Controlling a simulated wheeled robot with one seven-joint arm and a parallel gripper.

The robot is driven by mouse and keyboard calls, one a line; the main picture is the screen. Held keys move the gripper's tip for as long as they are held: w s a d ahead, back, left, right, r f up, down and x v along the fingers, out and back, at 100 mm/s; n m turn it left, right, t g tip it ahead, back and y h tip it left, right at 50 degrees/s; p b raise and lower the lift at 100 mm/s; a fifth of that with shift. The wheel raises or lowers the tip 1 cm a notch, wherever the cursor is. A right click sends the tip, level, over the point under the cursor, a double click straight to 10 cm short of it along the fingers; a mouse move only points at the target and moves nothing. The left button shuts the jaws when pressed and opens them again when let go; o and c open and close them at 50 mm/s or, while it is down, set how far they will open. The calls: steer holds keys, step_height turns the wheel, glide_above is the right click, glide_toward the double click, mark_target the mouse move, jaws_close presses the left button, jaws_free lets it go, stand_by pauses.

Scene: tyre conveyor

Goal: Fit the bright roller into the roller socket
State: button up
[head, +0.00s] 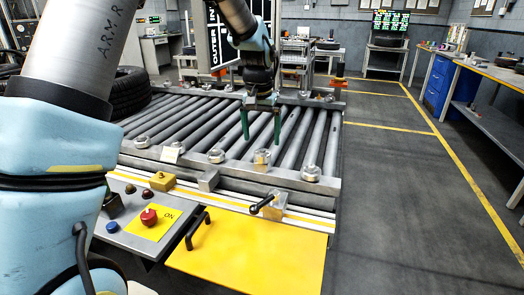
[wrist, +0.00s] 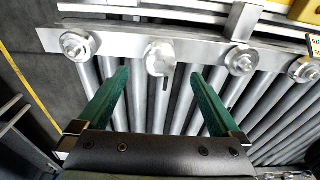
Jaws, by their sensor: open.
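My gripper (head: 261,140) is open and empty, its two green fingers pointing down over the conveyor rollers. In the wrist view the fingers (wrist: 160,73) stand apart, with several grey rollers showing between them. The rollers look much alike, and I cannot tell for sure which is the bright roller. A metal fitting (head: 262,158) on the near rail, unlike the round caps beside it, appears to be the roller socket. In the wrist view this fitting (wrist: 160,58) lies just beyond and between the fingertips, and a small dark slot shows below it.
Round caps (head: 311,172) sit along the near rail (head: 240,166). In front are a yellow panel (head: 255,250), a black-handled lever (head: 262,204) and a red button (head: 149,217). A tyre (head: 130,92) lies at the left. The floor to the right is clear up to a workbench (head: 490,95).

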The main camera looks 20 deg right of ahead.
mark_target(261, 154)
steer(key=shift+s+a+r+b, duration=0.1)
steer(key=shift+r+b, duration=0.05)
steer(key=shift+r, duration=0.95)
steer(key=shift+s+a+r+b, duration=0.1)
steer(key=shift+r+b, duration=0.05)
steer(key=shift+r, duration=0.9)
